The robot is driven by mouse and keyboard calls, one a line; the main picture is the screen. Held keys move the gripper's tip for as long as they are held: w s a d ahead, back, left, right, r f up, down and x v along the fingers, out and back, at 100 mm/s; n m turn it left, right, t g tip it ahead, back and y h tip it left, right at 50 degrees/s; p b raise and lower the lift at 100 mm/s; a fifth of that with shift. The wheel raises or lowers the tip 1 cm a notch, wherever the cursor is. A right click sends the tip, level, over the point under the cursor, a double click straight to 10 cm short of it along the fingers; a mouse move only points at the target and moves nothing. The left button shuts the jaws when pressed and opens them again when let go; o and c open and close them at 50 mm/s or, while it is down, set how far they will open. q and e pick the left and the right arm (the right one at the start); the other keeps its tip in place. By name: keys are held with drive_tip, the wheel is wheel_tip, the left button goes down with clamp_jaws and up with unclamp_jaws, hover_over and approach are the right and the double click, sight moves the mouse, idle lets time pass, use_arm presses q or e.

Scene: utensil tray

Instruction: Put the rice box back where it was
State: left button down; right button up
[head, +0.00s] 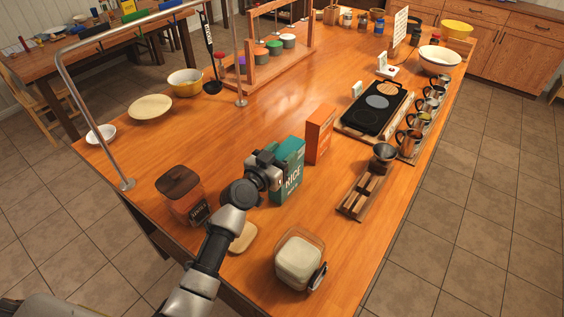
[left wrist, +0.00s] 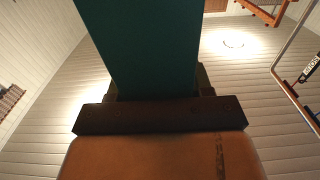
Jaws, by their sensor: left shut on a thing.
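The teal rice box (head: 289,174), with white RICE lettering, is upright at the middle of the wooden table. My left gripper (head: 268,166) is shut on its left side. In the left wrist view, the teal box (left wrist: 143,50) rises from between the dark jaws (left wrist: 160,112). I cannot tell whether its base touches the table. An orange box (head: 319,134) stands just behind and to the right, close to it. My right gripper is not in view.
A dark-lidded jar (head: 180,195) stands left of my arm. A clear container with pale contents (head: 299,260) is at the front, with a wooden rack (head: 362,194) to the right. A metal rail (head: 83,104) arches over the left edge.

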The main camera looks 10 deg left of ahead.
use_arm(q)
drive_tip(key=shift+f, duration=0.1)
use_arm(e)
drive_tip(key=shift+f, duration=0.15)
use_arm(q)
drive_tip(key=shift+f, duration=0.1)
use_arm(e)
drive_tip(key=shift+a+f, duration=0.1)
use_arm(q)
drive_tip(key=c, duration=0.9)
unclamp_jaws()
drive_tip(key=shift+f, duration=0.1)
drive_tip(key=o, duration=0.4)
drive_tip(key=shift+o, duration=0.2)
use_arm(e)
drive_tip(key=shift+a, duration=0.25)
use_arm(q)
drive_tip(key=shift+r, duration=0.25)
drive_tip(key=b+v, duration=0.2)
drive_tip(key=v, duration=1)
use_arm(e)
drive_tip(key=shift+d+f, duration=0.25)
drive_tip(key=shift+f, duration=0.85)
